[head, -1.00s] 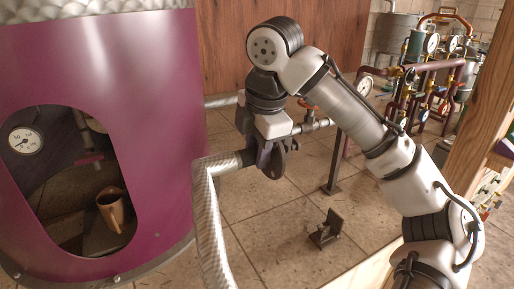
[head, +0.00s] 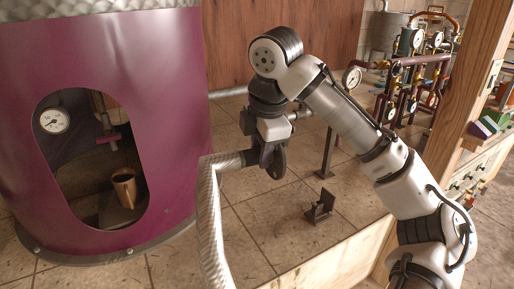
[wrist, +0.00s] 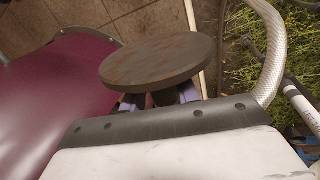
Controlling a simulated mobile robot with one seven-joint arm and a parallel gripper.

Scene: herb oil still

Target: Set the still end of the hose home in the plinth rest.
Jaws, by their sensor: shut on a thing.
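My gripper (head: 268,155) is shut on the hose end, held in the air right of the purple still (head: 165,120). The hose (head: 212,215) is silver and braided; it runs left from a dark cuff (head: 231,161), then bends down. The end has a round dark flange (head: 281,160), which faces the wrist camera as a broad disc (wrist: 157,58) and hides most of the grip. A small dark bracket with an upright plate (head: 319,207), seemingly the plinth rest, stands on the tiles below and right of my gripper, apart from the hose end.
A pale wooden edge (head: 335,258) runs across the front. A dark post (head: 327,152) stands behind the bracket, with maroon pipes and gauges (head: 410,85) at back right. A wooden post (head: 474,85) rises at right. Green herbs (wrist: 300,45) lie right in the wrist view.

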